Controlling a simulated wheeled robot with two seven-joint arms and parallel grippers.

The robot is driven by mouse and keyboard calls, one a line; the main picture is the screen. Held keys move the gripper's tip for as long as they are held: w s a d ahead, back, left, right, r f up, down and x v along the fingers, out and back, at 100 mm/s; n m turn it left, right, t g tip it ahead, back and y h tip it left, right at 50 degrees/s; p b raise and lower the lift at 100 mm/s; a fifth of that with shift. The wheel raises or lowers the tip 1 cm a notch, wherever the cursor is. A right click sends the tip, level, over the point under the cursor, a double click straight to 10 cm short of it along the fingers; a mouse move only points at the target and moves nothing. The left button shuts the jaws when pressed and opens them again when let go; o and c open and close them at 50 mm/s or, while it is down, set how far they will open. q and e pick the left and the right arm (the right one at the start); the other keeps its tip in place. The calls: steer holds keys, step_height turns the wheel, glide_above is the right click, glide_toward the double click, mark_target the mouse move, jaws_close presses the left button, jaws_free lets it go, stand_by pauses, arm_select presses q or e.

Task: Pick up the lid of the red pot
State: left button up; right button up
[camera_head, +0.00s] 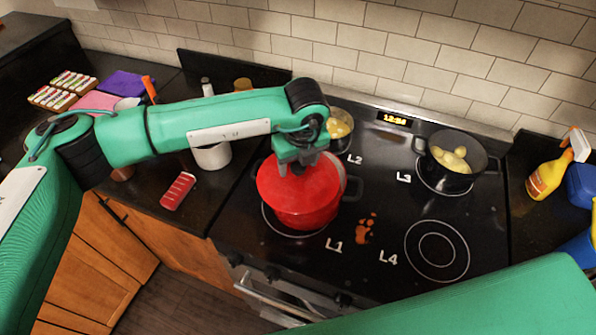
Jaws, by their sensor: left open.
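The red pot (305,217) stands on the front left burner, beside the label L1. Its red lid (281,186) lies on top. My left arm comes in from the left, and my left gripper (297,166) points down over the middle of the lid. The gripper is open, with its fingers at the lid's centre, where the knob is mostly hidden. I cannot tell whether the fingers touch the knob. My right arm crosses the lower right, but its gripper is out of view.
A dark pot (450,165) with yellowish food stands at L3. Another pot (340,126) is partly hidden behind my arm at L2. The burner at L4 (437,250) is bare, with an orange spill (366,229) beside it.

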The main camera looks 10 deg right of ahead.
arm_select(q)
jaws_close()
steer(key=shift+r, duration=0.1)
stand_by(0.4)
